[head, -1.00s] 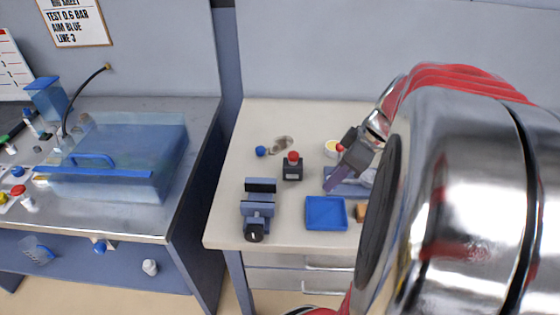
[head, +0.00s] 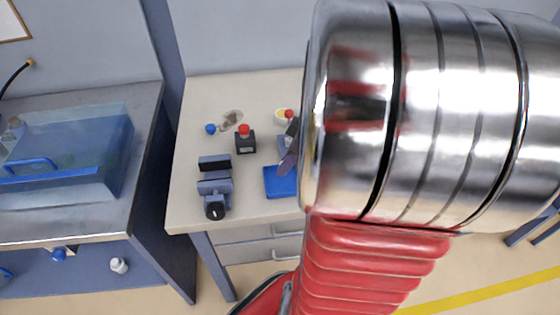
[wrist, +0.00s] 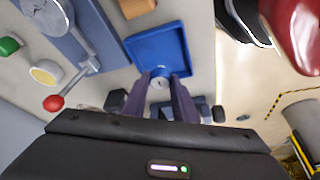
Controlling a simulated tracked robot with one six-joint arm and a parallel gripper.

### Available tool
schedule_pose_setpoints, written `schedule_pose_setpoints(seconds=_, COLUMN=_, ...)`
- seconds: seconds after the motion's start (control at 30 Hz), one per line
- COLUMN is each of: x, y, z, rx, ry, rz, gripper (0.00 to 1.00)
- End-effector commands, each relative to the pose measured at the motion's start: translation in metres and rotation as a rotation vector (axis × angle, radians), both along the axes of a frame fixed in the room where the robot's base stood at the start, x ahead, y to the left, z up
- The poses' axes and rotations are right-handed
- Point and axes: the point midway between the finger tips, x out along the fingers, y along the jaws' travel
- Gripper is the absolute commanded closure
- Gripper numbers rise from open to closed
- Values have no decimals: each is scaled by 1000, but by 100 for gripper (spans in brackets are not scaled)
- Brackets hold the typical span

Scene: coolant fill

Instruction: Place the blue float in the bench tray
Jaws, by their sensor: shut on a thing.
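The bench tray (head: 279,183) is a shallow blue square tray on the pale bench, partly covered by my arm in the head view. In the wrist view the tray (wrist: 143,50) looks empty. My gripper (wrist: 165,80) is shut on a small blue piece with a pale round end, which looks like the blue float (wrist: 160,75). The fingers hide most of it. It overlaps the tray's near edge in the picture; I cannot tell its height above the tray. In the head view only a dark purple finger shows beside the tray, and the held piece is hidden.
A vise (head: 214,188) stands left of the tray, with a red-topped button box (head: 245,141) behind it. A blue ball (head: 211,129) lies farther back. A red-knobbed lever (wrist: 54,102) and a tan block (wrist: 137,8) are near the tray.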

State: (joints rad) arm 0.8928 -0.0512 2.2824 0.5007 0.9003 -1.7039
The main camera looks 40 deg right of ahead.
Motion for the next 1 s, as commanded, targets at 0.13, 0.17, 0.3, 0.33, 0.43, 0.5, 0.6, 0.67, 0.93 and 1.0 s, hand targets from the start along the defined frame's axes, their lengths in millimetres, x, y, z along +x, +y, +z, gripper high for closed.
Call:
schedule_pose_setpoints(seconds=0.13, x=0, y=1, z=-20, rx=5, ry=3, rz=-1, gripper=89)
schedule_pose_setpoints(seconds=0.17, x=0, y=1, z=-23, rx=4, ry=2, rz=0, gripper=89)
schedule_pose_setpoints(seconds=0.3, x=0, y=1, z=-33, rx=3, ry=2, rz=0, gripper=89)
schedule_pose_setpoints(seconds=0.33, x=0, y=0, z=-33, rx=2, ry=1, rz=0, gripper=89)
schedule_pose_setpoints(seconds=0.43, x=0, y=0, z=-32, rx=1, ry=1, rz=-1, gripper=89)
schedule_pose_setpoints(seconds=0.5, x=0, y=0, z=-32, rx=1, ry=1, rz=-1, gripper=89)
schedule_pose_setpoints(seconds=0.6, x=0, y=0, z=-33, rx=1, ry=1, rz=-1, gripper=89)
schedule_pose_setpoints(seconds=0.67, x=0, y=0, z=-34, rx=1, ry=1, rz=-1, gripper=73)
schedule_pose_setpoints(seconds=0.93, x=0, y=0, z=-34, rx=1, ry=0, rz=0, gripper=56)
schedule_pose_setpoints(seconds=1.0, x=0, y=0, z=-34, rx=1, ry=0, rz=0, gripper=56)
